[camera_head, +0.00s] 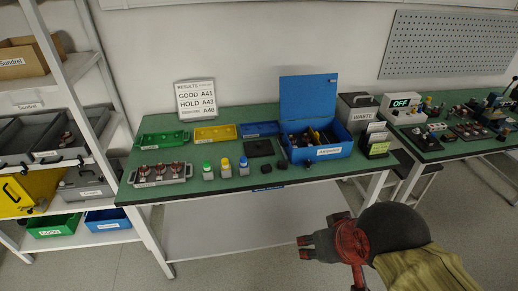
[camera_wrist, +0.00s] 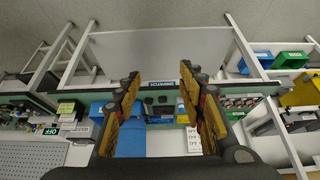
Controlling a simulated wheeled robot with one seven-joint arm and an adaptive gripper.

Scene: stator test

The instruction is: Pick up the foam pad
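A dark, flat square (camera_head: 258,147) lies on the green table top, left of the open blue box; it looks like the foam pad, but its material is too small to tell. My gripper (camera_head: 303,247) is in front of the table, low and to the right of the square, apart from it. In the wrist view my gripper (camera_wrist: 160,76) has its two fingers spread, with nothing between them.
The blue box (camera_head: 318,152) with a raised lid holds dark items. Several capped bottles (camera_head: 225,168), small black blocks (camera_head: 266,168) and a grey tray (camera_head: 160,175) stand near the front edge. Green (camera_head: 162,139) and yellow (camera_head: 215,133) bins are behind. Shelves (camera_head: 75,70) stand left.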

